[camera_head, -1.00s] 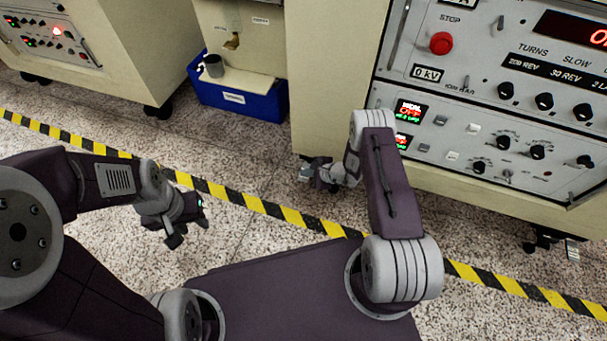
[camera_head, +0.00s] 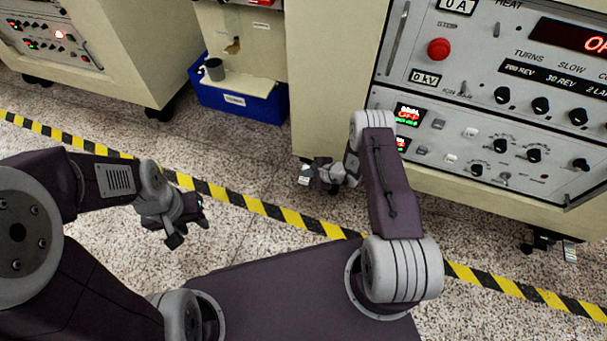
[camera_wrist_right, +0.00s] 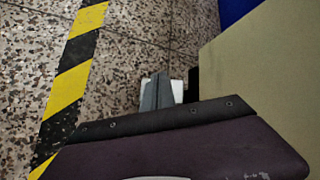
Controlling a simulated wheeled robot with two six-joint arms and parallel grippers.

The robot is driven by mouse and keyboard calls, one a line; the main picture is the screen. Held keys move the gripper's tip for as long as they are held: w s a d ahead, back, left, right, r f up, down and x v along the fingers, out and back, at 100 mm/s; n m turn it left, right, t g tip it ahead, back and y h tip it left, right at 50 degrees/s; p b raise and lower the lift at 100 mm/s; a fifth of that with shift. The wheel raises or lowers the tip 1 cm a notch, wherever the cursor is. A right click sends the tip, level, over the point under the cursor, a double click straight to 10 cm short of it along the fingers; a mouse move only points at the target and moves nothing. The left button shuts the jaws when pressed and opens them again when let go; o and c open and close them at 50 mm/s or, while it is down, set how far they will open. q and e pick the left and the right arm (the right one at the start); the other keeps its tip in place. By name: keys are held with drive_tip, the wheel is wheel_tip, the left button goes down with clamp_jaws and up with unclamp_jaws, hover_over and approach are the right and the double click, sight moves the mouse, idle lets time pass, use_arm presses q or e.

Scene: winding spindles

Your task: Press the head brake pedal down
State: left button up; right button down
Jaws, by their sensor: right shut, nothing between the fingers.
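A pale flat tab, which looks like a caster brake pedal (camera_head: 304,175), shows at the lower front corner of the big control cabinet (camera_head: 335,90). I cannot read which pedal is the head one. My right gripper (camera_head: 318,176) is low beside this tab. In the right wrist view my right gripper (camera_wrist_right: 157,80) is shut and empty, over a white piece (camera_wrist_right: 178,91) partly hidden behind its fingers. I cannot tell whether they touch. My left gripper (camera_head: 183,232) hangs open and empty over the floor, far from the tab.
A second caster with a pale tab (camera_head: 570,252) stands under the cabinet's right end. A blue bin (camera_head: 240,102) is at the back. A yellow-black floor stripe (camera_head: 250,204) crosses below the arms. Another cabinet (camera_head: 120,55) stands at upper left. Speckled floor between is clear.

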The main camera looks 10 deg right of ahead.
sight(306, 182)
drive_tip(key=shift+r+p, duration=0.5)
drive_tip(key=shift+r, duration=0.25)
wheel_tip(306, 182, up, 5)
drive_tip(key=p, duration=0.4)
drive_tip(key=shift+p, duration=0.3)
